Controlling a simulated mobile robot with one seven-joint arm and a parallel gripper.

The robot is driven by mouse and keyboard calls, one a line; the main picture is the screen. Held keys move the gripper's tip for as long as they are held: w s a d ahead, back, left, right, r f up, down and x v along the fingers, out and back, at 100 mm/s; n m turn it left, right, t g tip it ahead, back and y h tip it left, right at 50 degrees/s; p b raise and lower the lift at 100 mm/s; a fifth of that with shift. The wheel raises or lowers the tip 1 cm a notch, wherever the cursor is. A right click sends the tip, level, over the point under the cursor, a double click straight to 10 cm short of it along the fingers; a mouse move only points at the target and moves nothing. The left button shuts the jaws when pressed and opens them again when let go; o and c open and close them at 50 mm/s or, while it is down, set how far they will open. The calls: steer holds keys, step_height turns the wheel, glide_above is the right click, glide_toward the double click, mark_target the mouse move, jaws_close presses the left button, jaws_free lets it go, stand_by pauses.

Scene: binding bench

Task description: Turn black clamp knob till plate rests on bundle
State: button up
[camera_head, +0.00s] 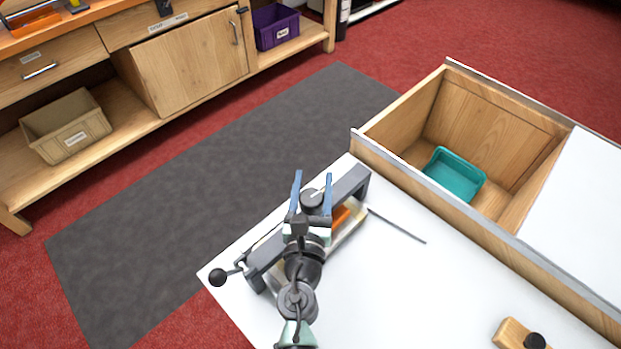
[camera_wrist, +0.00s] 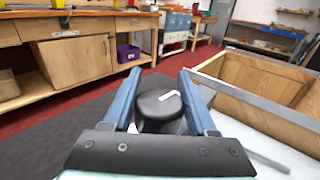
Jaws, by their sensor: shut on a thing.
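The black clamp knob (camera_head: 312,197) is round, with a white pointer mark on top. My gripper (camera_head: 313,180) has its two blue fingers on either side of it, shut on it. In the wrist view the knob (camera_wrist: 157,108) sits between the fingers (camera_wrist: 160,73), its mark pointing to the right. The dark grey clamp frame (camera_head: 350,185) stands near the corner of the white bench top. An orange piece (camera_head: 340,215) and a pale block show under the crossbar. My gripper and wrist hide the clamp's middle, so I cannot tell the plate's height over the bundle.
A black ball handle (camera_head: 217,277) sticks out at the clamp's left end. A thin grey rod (camera_head: 396,225) lies on the bench top (camera_head: 420,290). A wooden box (camera_head: 485,110) with a teal tray (camera_head: 455,172) is to the right. A wooden block with a black knob (camera_head: 522,336) lies at lower right.

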steer(key=m+h, duration=0.1)
steer(key=h, duration=0.1)
steer(key=r+m+h, duration=0.1)
steer(key=shift+w+d+r+h+p, duration=0.15)
steer(key=shift+h+p, duration=0.25)
steer(key=shift+d+m+g+h, duration=0.2)
steer(key=shift+m+g+h, duration=0.3)
steer(key=shift+m+h, duration=0.3)
steer(key=shift+d+m+g+h, duration=0.2)
steer(key=shift+m+g+h, duration=0.35)
steer(key=shift+h, duration=0.35)
steer(key=shift+s+m, duration=0.2)
steer(key=shift+m, duration=0.05)
steer(key=o, duration=1.1)
steer(key=shift+o, duration=1.3)
steer(key=shift+s+d+f, duration=0.1)
steer(key=shift+f, duration=0.2)
steer(key=shift+p+v, duration=0.6)
steer(key=shift+v, duration=3.15)
